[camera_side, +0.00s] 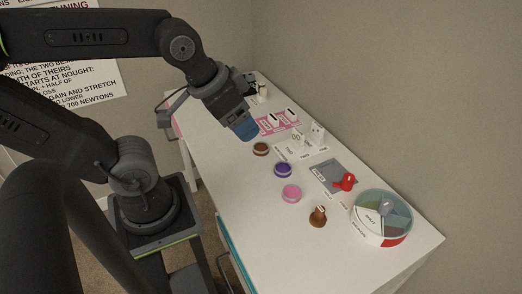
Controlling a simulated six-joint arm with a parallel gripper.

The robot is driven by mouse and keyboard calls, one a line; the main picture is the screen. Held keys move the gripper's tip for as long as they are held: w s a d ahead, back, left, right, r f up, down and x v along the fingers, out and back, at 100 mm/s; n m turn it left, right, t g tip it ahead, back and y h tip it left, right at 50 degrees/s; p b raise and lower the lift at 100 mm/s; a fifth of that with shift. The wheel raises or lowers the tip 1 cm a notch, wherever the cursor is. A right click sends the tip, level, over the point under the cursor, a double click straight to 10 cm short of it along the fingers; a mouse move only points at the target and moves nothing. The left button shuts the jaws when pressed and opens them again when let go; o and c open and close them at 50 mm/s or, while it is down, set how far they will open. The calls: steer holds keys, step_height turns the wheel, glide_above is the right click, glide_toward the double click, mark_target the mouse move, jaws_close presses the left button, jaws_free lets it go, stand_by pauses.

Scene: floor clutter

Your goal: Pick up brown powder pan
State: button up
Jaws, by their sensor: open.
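The brown powder pan (261,149) is a small round brown disc lying on the white table, first in a row of round pans. My gripper (246,130) has blue fingertips and hangs above the table, just up and left of the brown pan in the picture. It is open, and I see nothing between its fingers, though the gap is hard to make out. The brown pan is not hidden.
A purple pan (283,170) and a pink pan (292,193) lie nearby. A brown knobbed object (318,217), a red item (346,182) on a grey mat (325,173) and a round divided tray (359,227) stand farther right. The white table's (250,205) left side is clear.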

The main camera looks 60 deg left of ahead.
steer(key=n+g, duration=0.6)
steer(key=n, duration=0.2)
glide_above(261, 148)
step_height(261, 148, down, 29)
steer(key=shift+r, duration=0.15)
steer(key=shift+a+f, duration=0.1)
steer(key=shift+f, duration=2.85)
steer(key=c, duration=0.6)
